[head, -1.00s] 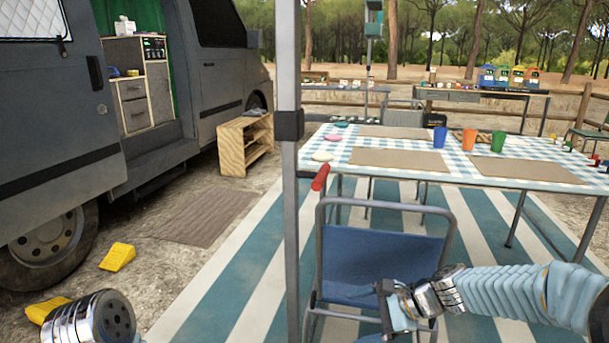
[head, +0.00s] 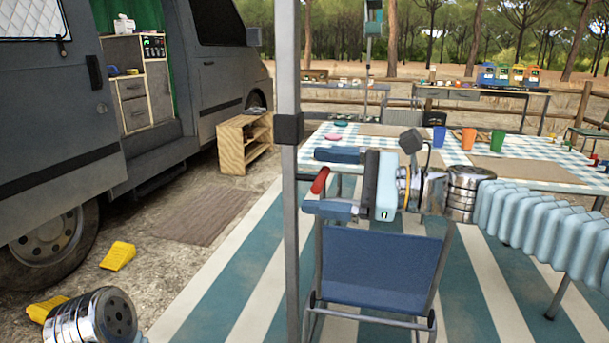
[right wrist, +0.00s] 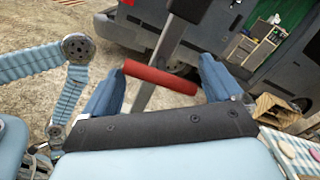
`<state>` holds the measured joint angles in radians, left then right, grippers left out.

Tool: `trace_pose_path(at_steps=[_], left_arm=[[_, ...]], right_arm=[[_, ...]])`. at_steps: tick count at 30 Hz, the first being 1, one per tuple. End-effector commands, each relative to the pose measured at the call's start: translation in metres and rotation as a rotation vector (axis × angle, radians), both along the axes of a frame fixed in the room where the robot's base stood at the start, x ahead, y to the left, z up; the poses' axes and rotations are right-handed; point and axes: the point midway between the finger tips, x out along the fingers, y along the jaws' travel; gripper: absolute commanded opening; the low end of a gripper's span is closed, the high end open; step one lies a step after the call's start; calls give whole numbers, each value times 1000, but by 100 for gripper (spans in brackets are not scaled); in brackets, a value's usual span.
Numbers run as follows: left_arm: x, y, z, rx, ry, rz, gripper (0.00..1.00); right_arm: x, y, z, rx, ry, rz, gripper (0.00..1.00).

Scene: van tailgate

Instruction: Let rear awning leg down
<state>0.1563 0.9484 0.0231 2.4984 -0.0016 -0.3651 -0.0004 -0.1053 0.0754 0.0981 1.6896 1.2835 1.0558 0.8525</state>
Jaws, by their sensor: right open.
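The awning leg (head: 288,215) is an upright grey pole in the head view, with a dark clamp (head: 289,128) partway up. A red handle (head: 320,180) sticks out from it just below the clamp. My right gripper (head: 315,181) is open at the handle, one blue finger above it and one below. The lower end of the leg is out of frame. My left gripper is not in view.
A blue folding chair (head: 375,270) stands just below my right gripper. A table with checked cloth (head: 550,172) and cups is behind my right arm. The grey van (head: 50,130) is at left, with a wooden shelf (head: 232,155) and yellow chocks (head: 118,256). The striped mat (head: 235,270) is mostly clear.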

Motion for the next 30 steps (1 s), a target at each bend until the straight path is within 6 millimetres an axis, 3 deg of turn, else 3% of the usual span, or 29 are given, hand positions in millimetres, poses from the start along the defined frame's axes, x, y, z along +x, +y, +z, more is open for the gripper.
trace_pose_path(at_steps=[6,17,30], left_arm=[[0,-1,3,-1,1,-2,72],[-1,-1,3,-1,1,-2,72],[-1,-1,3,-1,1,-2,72]], right_arm=[[7,29,1,0,-1,1,93],[9,34,0,-1,-1,-1,93],[9,34,0,0,2,-1,27]])
